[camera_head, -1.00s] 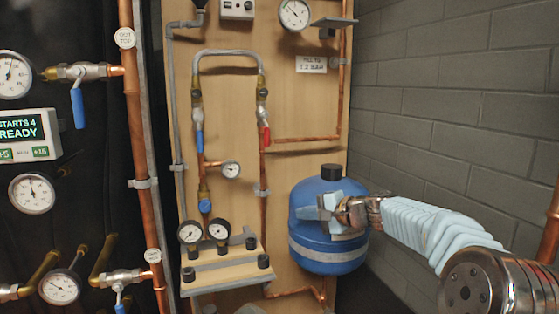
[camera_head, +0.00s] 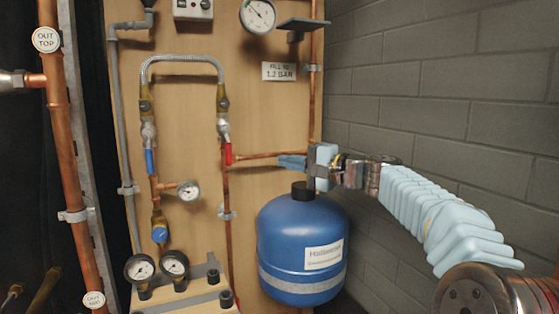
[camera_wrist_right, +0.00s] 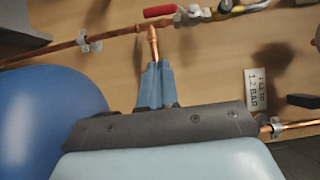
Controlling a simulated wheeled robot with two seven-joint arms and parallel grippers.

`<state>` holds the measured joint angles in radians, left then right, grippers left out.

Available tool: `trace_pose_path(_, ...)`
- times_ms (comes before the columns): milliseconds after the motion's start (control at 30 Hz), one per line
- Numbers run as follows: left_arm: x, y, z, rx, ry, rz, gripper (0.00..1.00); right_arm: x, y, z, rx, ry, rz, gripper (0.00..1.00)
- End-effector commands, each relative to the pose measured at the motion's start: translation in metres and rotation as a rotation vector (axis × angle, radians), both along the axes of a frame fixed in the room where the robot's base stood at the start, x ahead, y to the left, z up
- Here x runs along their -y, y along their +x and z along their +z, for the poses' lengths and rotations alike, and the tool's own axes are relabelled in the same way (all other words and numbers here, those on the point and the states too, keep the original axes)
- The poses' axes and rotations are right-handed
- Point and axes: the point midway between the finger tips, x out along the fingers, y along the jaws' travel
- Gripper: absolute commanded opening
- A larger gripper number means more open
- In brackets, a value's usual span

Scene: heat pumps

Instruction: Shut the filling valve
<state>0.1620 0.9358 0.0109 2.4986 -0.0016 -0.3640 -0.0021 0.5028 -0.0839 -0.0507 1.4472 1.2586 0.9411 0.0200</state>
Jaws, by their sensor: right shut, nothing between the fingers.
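The filling loop is a grey braided hose (camera_head: 183,60) arching between two valves on the wooden board. The right valve (camera_head: 223,130) has a red lever (camera_head: 228,153) pointing down, in line with its pipe. The left valve (camera_head: 149,132) has a blue lever (camera_head: 150,161), also pointing down. My right gripper (camera_head: 290,161) is shut and empty, to the right of the red lever and apart from it, above the blue tank. In the right wrist view, the closed blue fingers (camera_wrist_right: 157,85) point toward the copper branch pipe, with the red lever (camera_wrist_right: 160,11) beyond. My left gripper is out of view.
The blue tank (camera_head: 303,245) stands below my right gripper. A copper branch pipe (camera_head: 268,155) runs behind the fingertips. Gauges (camera_head: 140,267) sit low on the board. A sign (camera_head: 279,71) reads "FILL TO 1.2 BAR". A grey block wall (camera_head: 440,100) is at right.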

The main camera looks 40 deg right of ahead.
Motion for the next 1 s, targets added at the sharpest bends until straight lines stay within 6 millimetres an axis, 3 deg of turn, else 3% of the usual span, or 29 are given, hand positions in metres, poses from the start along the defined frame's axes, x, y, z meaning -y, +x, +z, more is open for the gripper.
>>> trace_pose_path(367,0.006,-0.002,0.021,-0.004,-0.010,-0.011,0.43,-0.029,0.076,0.002,-0.002,0.002,0.003,0.00)
trace_pose_path(600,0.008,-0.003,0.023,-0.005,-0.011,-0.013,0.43,-0.057,0.088,0.001,0.000,0.001,0.001,0.00)
trace_pose_path(1000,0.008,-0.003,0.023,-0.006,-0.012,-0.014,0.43,-0.064,0.090,0.000,0.000,0.000,0.000,0.00)
